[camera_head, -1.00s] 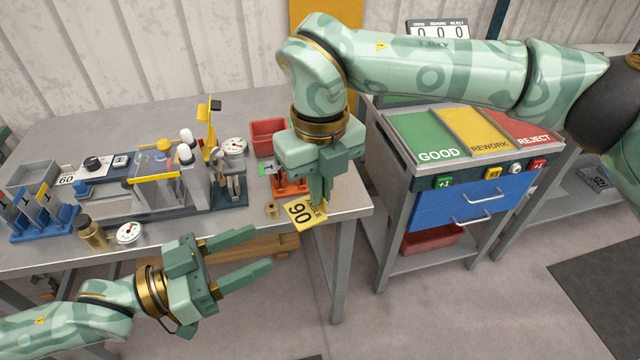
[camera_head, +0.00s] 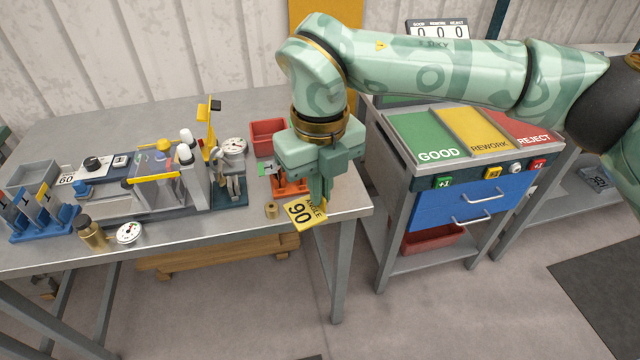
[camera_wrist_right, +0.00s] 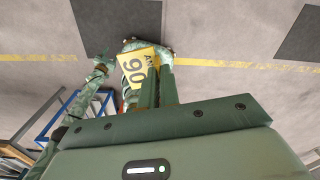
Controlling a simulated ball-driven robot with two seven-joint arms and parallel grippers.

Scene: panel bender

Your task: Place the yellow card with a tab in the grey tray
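The yellow card (camera_head: 302,214), marked "ANGLE 90", is held at the tips of my right gripper (camera_head: 318,192), over the front right edge of the bench. In the right wrist view the card (camera_wrist_right: 137,68) shows between the shut fingers (camera_wrist_right: 156,88). I cannot make out its tab. A grey tray (camera_head: 48,172) with low walls stands at the left end of the bench, behind the blue rack, far from the card. My left gripper is out of the head view.
A red bin (camera_head: 268,137) is behind my right gripper. A cabinet (camera_head: 470,195) stands to the right.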

